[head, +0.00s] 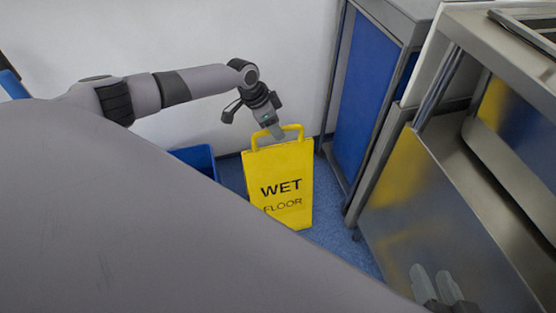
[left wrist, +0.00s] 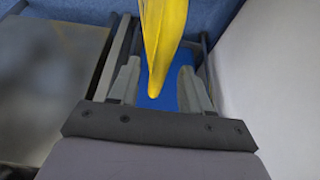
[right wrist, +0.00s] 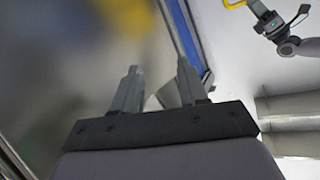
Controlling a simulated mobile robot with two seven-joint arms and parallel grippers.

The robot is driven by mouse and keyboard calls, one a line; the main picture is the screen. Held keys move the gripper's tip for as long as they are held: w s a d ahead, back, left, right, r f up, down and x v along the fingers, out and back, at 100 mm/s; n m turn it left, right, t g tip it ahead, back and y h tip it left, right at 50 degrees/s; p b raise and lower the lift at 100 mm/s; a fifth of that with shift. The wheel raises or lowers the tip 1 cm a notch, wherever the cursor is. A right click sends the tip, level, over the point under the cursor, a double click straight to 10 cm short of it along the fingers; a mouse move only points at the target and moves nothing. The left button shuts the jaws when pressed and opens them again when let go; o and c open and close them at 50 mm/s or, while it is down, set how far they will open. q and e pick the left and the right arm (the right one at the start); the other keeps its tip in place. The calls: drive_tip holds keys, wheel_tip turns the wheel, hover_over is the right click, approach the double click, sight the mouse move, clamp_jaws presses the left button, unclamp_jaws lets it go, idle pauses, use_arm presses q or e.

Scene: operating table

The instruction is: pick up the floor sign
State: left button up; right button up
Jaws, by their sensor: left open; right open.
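The yellow floor sign (head: 283,175), marked "WET FLOOR", stands upright on the blue floor with a loop handle at its top. My left gripper (head: 275,131) is at the handle. In the left wrist view the open fingers (left wrist: 155,88) stand on either side of the yellow handle (left wrist: 160,45), with a gap visible on both sides. My right gripper (head: 436,285) is open and empty at the lower right, in front of the steel cabinet. Its fingers also show in the right wrist view (right wrist: 158,90). A bit of the sign (right wrist: 233,3) shows at that view's top edge.
A blue bin (head: 196,158) is left of the sign, partly hidden by my arm. A steel-framed cart with blue panels (head: 365,95) stands close right of it. A steel cabinet (head: 425,215) fills the right side. A white wall is behind.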

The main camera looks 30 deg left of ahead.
use_arm(q)
drive_tip(key=shift+b+x, duration=0.35)
drive_tip(key=shift+x, duration=1)
drive_tip(key=shift+f, duration=0.25)
clamp_jaws()
drive_tip(key=shift+r, duration=0.1)
idle(0.8)
